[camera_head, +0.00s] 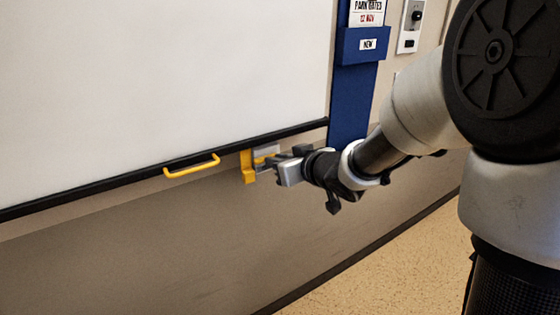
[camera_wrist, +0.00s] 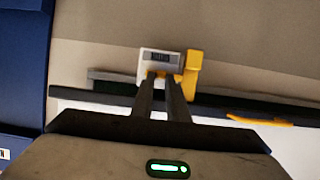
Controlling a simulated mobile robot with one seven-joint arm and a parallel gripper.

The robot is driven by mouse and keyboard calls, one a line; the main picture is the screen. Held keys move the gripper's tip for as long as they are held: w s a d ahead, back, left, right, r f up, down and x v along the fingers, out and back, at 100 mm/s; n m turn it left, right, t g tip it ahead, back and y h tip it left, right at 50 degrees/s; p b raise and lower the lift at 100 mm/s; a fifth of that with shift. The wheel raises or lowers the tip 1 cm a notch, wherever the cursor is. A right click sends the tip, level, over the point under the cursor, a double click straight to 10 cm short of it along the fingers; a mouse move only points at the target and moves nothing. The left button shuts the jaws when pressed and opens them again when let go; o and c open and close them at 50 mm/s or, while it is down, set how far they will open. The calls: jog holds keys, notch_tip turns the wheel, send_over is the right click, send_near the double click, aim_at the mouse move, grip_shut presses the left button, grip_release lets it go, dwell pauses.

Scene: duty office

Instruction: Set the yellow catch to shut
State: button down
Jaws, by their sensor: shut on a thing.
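The yellow catch (camera_head: 248,167) sits at the lower edge of a white board, beside a small grey plate (camera_head: 266,151). My gripper (camera_head: 273,162) reaches it from the right, with its fingertips at the catch's yellow tab. In the wrist view the upright yellow part of the catch (camera_wrist: 192,75) stands right of the grey plate (camera_wrist: 160,59). There my gripper (camera_wrist: 163,82) has its two fingers close together around a bit of yellow just below the plate. The fingers partly hide the tab, and its exact position is hard to tell.
The white board (camera_head: 150,80) has a black lower rail and a yellow handle (camera_head: 191,166) left of the catch. A blue wall panel (camera_head: 352,95) with signs stands to the right. A switch plate (camera_head: 411,25) is higher up. The wall below the board is clear.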

aim_at(258, 163)
jog(key=shift+s+a+b, duration=0.15)
jog(key=shift+s+a, duration=0.3)
jog(key=shift+a, duration=0.25)
jog(key=shift+s+a+b, duration=0.15)
jog(key=shift+s+a, duration=0.3)
jog(key=shift+a, duration=0.2)
jog(key=c, duration=1.7)
grip_release()
jog(key=shift+s, duration=0.1)
jog(key=shift+s+d+r, duration=0.2)
jog(key=shift+d+r, duration=0.05)
jog(key=shift+v, duration=8.3)
jog(key=shift+d+f, duration=0.1)
jog(key=shift+f, duration=0.05)
